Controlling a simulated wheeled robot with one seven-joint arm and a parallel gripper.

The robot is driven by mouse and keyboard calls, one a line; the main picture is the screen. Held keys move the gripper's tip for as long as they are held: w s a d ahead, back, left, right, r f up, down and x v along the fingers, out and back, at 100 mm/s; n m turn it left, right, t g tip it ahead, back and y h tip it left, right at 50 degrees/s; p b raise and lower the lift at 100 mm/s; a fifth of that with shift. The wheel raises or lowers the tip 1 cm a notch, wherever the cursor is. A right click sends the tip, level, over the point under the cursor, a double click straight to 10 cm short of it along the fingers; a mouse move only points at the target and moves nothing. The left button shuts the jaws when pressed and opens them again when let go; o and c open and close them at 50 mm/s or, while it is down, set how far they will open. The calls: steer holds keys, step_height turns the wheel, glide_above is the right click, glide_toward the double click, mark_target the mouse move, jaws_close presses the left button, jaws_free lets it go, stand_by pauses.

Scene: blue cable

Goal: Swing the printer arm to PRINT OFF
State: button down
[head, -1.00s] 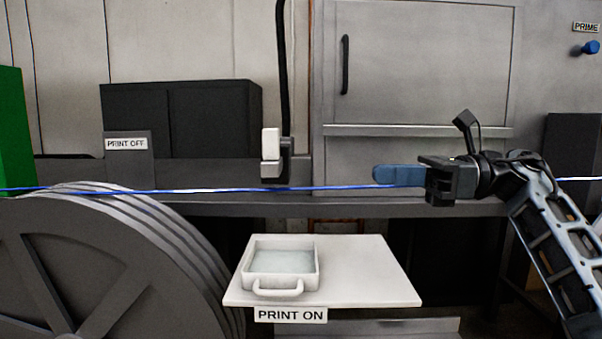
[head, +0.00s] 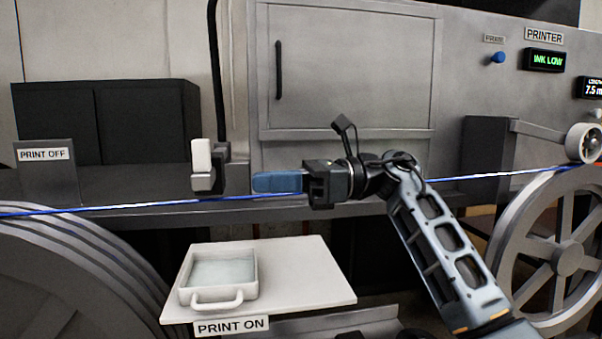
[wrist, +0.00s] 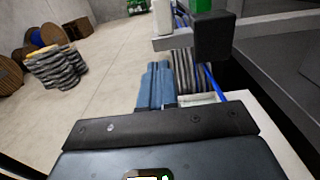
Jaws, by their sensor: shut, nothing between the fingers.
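The printer arm, a white block (head: 202,160) on a dark bracket (head: 235,174) with a black hose above, stands just over the blue cable (head: 110,207). The PRINT OFF sign (head: 44,155) is on a dark upright plate to its left. The PRINT ON sign (head: 231,327) is on the front of a white shelf below. My gripper (head: 255,183) is shut and empty, its blue fingers pointing left, a short gap right of the printer arm in the head view. In the wrist view, the shut fingers (wrist: 155,70) are beside a dark block (wrist: 213,37) on a grey bar.
A white tray (head: 184,285) stands on the shelf (head: 310,280). Large reels flank the shelf, one at the left (head: 60,280) and one at the right (head: 560,255). The blue cable runs close to my fingers. A grey cabinet (head: 350,70) stands behind.

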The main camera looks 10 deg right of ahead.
mark_target(212, 185)
steer(key=a+p, duration=0.1)
steer(key=a, duration=0.4)
steer(key=shift+a, duration=0.35)
steer(key=shift+a, duration=0.1)
